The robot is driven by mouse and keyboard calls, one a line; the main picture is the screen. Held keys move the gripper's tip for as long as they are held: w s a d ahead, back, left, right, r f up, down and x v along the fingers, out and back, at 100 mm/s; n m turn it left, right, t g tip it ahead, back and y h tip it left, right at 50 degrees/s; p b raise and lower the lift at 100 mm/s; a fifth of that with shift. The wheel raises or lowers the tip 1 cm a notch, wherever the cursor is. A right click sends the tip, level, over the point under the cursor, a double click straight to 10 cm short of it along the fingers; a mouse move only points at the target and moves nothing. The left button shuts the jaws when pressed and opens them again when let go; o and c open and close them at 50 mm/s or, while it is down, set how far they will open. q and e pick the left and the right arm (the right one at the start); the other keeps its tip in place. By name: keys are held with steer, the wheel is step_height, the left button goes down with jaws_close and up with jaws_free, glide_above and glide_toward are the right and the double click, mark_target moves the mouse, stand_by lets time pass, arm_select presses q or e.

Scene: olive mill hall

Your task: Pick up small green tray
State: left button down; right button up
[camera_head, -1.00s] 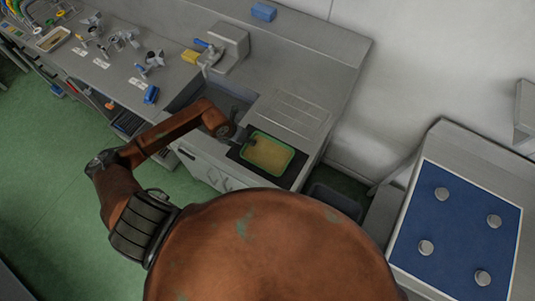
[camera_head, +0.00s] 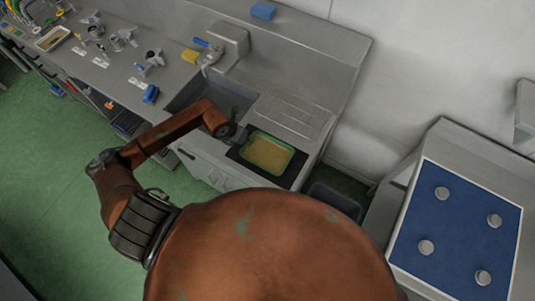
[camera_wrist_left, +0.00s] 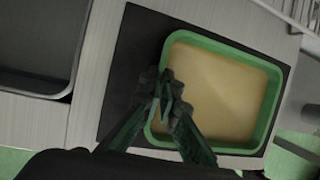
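The small green tray (camera_head: 290,167) lies on a dark mat on the steel counter, with a tan surface inside its green rim. It also shows in the left wrist view (camera_wrist_left: 225,42), flat or nearly so over the dark mat. My left gripper (camera_head: 241,138) is at the tray's left side. In the left wrist view its two fingers (camera_wrist_left: 168,98) come together at the left rim, shut on it. The fingertips hide a short piece of that rim. I cannot tell whether the tray is clear of the mat. My right gripper is not in view.
A sink basin (camera_head: 222,99) lies left of the tray, with a tap unit (camera_head: 228,45) and yellow sponge (camera_head: 191,56) behind. A ribbed drainboard (camera_head: 291,114) is behind the tray. A blue-topped table (camera_head: 455,225) with several round metal pieces stands at right.

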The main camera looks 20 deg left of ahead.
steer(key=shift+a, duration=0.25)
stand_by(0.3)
arm_select(q)
steer(key=shift+r, duration=0.1)
steer(key=shift+r, duration=0.15)
steer(key=shift+w+r, duration=0.1)
steer(key=shift+r, duration=0.2)
step_height(320, 180, up, 2)
steer(key=shift+a+r+b, duration=0.15)
steer(key=shift+r+b, duration=0.1)
steer(key=shift+b, duration=0.1)
steer(key=s+a+r, duration=0.6)
steer(key=s+r, duration=0.3)
steer(key=s, duration=0.3)
steer(key=shift+s+r+b, duration=0.25)
steer(key=shift+b, duration=0.15)
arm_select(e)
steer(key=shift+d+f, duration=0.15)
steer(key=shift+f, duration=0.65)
